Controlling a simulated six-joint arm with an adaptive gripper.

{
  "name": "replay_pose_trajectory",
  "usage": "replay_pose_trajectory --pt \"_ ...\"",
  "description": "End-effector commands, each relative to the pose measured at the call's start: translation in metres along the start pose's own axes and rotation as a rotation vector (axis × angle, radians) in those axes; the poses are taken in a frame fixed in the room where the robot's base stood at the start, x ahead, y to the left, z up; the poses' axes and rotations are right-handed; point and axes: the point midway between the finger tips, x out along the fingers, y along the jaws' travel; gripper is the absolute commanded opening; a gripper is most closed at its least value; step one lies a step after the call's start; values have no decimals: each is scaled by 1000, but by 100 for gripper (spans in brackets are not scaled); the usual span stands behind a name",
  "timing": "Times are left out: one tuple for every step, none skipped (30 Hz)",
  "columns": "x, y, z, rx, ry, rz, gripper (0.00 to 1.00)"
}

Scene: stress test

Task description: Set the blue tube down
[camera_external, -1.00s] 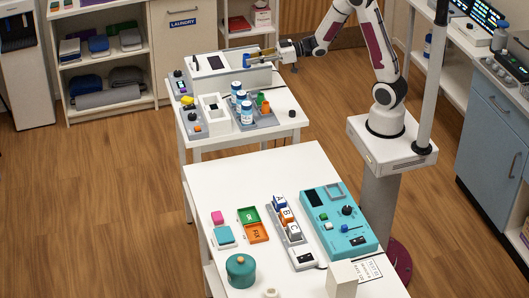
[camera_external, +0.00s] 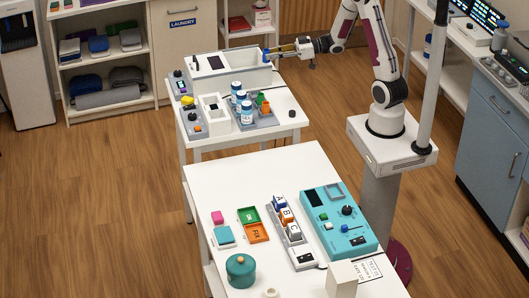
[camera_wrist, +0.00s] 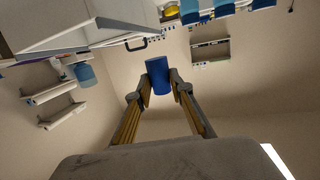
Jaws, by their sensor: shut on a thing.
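The blue tube (camera_external: 266,54) is held at the tip of my gripper (camera_external: 273,52), near the upper right corner of the white boxy machine (camera_external: 240,82) on the back table. In the wrist view the blue tube (camera_wrist: 159,71) sits between the two yellow-brown fingers of my gripper (camera_wrist: 160,88), which are shut on it. It appears held in the air; the external view is too small to tell its gap to the machine's rim.
A grey rack (camera_external: 256,125) with several blue-and-white bottles (camera_external: 246,111) stands in front of the machine on the back table. A small black knob (camera_external: 292,113) is at that table's right. The front white table (camera_external: 205,180) holds coloured trays, lettered blocks and a teal panel (camera_external: 345,235).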

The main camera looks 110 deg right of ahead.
Motion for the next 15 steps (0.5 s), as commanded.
replay_pose_trajectory --pt "1 0 6 3 -1 0 7" --pt "1 0 9 4 -1 0 7" --pt "2 0 14 4 -2 0 7" --pt "3 0 18 4 -2 0 7" --pt "3 0 21 4 -2 -1 7" --pt "4 0 25 3 -2 -1 7" --pt "4 0 28 3 -1 0 7" --pt "4 0 30 3 -1 0 7" --pt "5 0 35 3 -2 0 7" --pt "6 0 37 3 -1 0 7" --pt "6 0 39 3 -1 1 7" --pt "6 0 42 2 -1 1 7" --pt "7 0 44 2 -1 1 7" --pt "7 0 45 1 0 1 7" --pt "7 0 46 0 0 1 7"
